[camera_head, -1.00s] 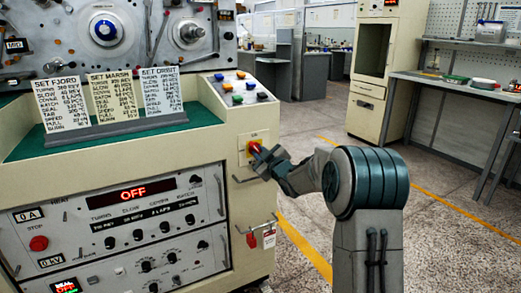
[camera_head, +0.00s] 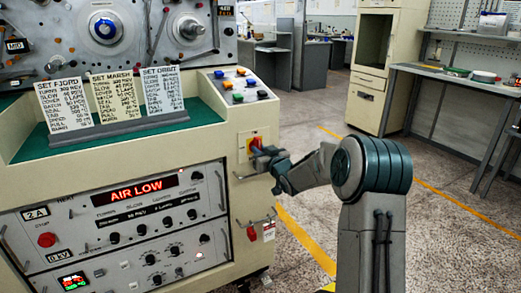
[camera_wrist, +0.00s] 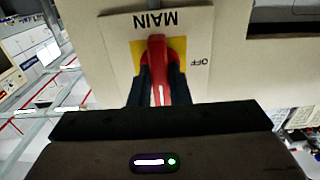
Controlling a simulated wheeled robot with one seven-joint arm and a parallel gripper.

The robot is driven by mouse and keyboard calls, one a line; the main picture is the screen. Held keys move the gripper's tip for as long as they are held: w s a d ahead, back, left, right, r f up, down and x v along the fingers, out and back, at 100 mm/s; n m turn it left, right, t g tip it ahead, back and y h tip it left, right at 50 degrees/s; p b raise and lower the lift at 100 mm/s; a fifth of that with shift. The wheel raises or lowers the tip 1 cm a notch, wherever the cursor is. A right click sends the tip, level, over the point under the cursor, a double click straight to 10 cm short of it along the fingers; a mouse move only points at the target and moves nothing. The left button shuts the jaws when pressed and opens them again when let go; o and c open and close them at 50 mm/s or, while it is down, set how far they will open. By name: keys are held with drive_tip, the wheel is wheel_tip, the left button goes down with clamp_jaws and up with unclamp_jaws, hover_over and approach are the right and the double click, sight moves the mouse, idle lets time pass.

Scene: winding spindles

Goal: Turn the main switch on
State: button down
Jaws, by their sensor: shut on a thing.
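The main switch (camera_head: 254,142) is on the side face of the cream machine (camera_head: 235,185), with a red handle on a yellow plate. In the wrist view the red handle (camera_wrist: 157,62) stands over the yellow plate, below an upside-down MAIN label (camera_wrist: 155,19). An OFF mark (camera_wrist: 199,62) is to the right of the plate. My gripper (camera_head: 261,155) is shut on the red handle, with a dark finger on either side of it. The fingers hide part of the switch in the head view. The front display (camera_head: 143,188) reads AIR LOW in red.
Coloured push buttons (camera_head: 238,85) are on the sloped panel above. Three cards (camera_head: 115,100) stand on the green top. The floor right of the machine is open; a workbench (camera_head: 455,85) is farther back.

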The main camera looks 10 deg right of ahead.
idle(0.4)
drive_tip(key=c, duration=1.4)
unclamp_jaws()
drive_tip(key=shift+o, duration=0.2)
drive_tip(key=p+v, duration=0.1)
drive_tip(key=v, duration=1.2)
drive_tip(key=shift+s, duration=0.35)
drive_tip(key=shift+d+r+p, duration=0.1)
drive_tip(key=shift+p, duration=0.2)
